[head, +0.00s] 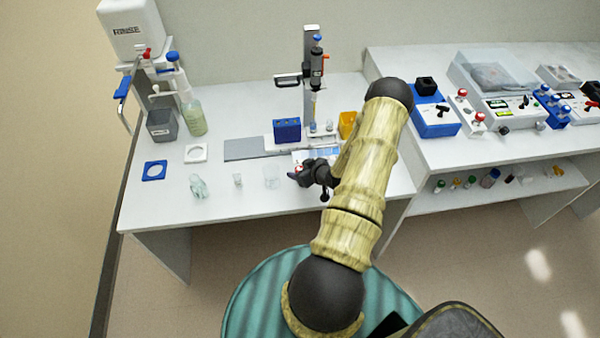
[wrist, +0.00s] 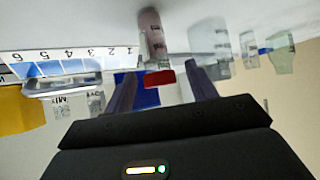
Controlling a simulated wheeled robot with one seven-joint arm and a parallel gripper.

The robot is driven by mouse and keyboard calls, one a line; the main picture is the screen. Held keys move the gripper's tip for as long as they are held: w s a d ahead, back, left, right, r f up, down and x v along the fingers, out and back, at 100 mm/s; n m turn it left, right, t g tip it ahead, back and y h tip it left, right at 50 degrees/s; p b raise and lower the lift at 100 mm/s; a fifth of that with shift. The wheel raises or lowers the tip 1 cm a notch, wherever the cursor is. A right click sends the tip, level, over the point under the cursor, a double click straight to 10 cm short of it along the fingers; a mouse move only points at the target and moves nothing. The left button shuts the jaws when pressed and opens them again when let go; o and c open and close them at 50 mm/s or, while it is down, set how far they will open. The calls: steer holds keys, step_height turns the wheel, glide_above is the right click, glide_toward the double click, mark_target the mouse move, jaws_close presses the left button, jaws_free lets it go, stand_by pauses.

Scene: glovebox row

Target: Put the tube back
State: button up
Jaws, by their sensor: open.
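My gripper (head: 300,175) is low over the front middle of the bench, jaws apart. In the wrist view its two dark fingers (wrist: 161,88) stand on either side of a gap. A pinkish, blurred cylinder (wrist: 152,35), perhaps the tube, shows beyond the fingertips, with a red block (wrist: 159,79) nearer, level with the gap. I cannot tell whether these two are one thing, or whether either touches a finger. A blue rack (head: 287,130) stands behind the gripper on the bench. A blue patch between the fingers may be this rack.
An upright stand (head: 309,80) is behind the rack, with a yellow box (head: 347,124) beside it. A numbered strip (wrist: 70,62) lies nearby.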

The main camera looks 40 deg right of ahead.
steer(key=shift+w+f, duration=0.1)
steer(key=shift+c, duration=0.5)
steer(key=c, duration=1)
steer(key=shift+c, duration=0.2)
step_height(320, 180, up, 10)
steer(key=shift+r+b, duration=0.1)
steer(key=shift+b, duration=0.95)
